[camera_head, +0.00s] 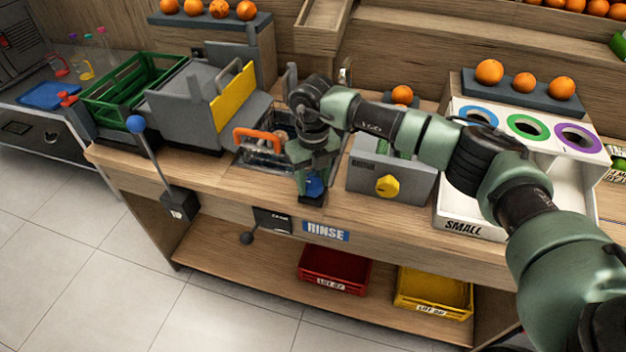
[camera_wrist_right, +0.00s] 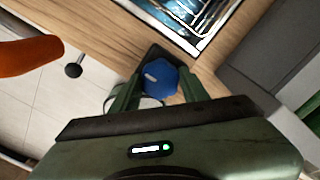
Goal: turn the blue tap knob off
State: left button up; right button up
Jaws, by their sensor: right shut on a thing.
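The blue tap knob (camera_head: 314,187) sits near the front edge of the wooden counter, in front of the sink. My right gripper (camera_head: 312,180) points down over it and partly hides it in the head view. In the right wrist view the blue knob (camera_wrist_right: 160,77) shows between the two fingers of the right gripper (camera_wrist_right: 157,88), which are shut on it. A dark base shows under the knob. I cannot tell the knob's on or off position. My left gripper is not in view.
Behind the knob is the sink (camera_head: 262,160) with an orange handle (camera_head: 258,140). To the right stands a grey box with a yellow knob (camera_head: 387,186). A RINSE label (camera_head: 326,231) is on the counter front. A blue-ball lever (camera_head: 136,124) stands left.

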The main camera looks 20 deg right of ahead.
aim_at(313, 183)
jog(key=shift+w+r, duration=0.1)
jog(key=shift+r, duration=0.05)
jog(key=o, duration=1.4)
notch_tip(313, 183, up, 8)
jog(key=shift+f+b, duration=0.15)
jog(key=shift+b, duration=0.8)
